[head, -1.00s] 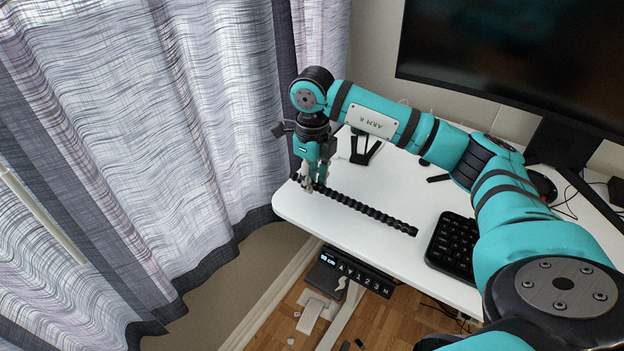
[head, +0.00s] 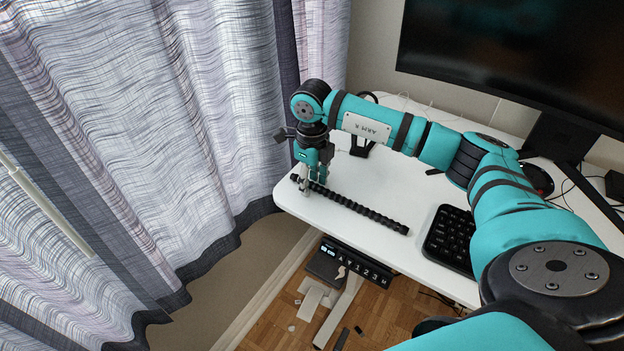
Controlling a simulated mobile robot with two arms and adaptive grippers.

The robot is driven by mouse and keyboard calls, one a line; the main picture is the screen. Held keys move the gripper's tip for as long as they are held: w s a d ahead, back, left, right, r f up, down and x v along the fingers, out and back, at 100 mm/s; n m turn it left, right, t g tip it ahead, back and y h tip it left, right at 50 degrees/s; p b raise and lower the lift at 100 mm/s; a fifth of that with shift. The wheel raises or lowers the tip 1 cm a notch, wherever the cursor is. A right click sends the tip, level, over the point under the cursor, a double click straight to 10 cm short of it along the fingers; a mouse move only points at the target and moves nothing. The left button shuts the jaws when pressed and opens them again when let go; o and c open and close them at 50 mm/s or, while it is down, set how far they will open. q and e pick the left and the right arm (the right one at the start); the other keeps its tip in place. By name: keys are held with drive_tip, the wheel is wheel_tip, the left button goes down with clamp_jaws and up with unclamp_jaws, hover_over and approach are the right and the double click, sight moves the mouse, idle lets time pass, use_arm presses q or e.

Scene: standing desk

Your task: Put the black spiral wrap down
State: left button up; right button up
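The black spiral wrap (head: 358,208) is a long dark ribbed strip along the front left part of the white desk (head: 390,185). It looks to lie on or just above the desk top; I cannot tell which. My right gripper (head: 308,187) points down at the wrap's left end, near the desk's left corner. Its fingertips are around or right beside the wrap there. The fingers are small in view, and whether they press on the wrap is unclear. My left gripper is out of view.
A black keyboard (head: 449,238) lies to the right of the wrap. A large monitor (head: 510,50) stands at the back right. A small black stand (head: 361,146) is behind my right gripper. A curtain (head: 150,130) hangs close to the desk's left edge.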

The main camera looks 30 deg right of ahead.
drive_tip(key=shift+r, duration=0.1)
drive_tip(key=shift+r, duration=0.15)
wheel_tip(320, 180, up, 12)
drive_tip(key=b, duration=0.3)
idle(0.3)
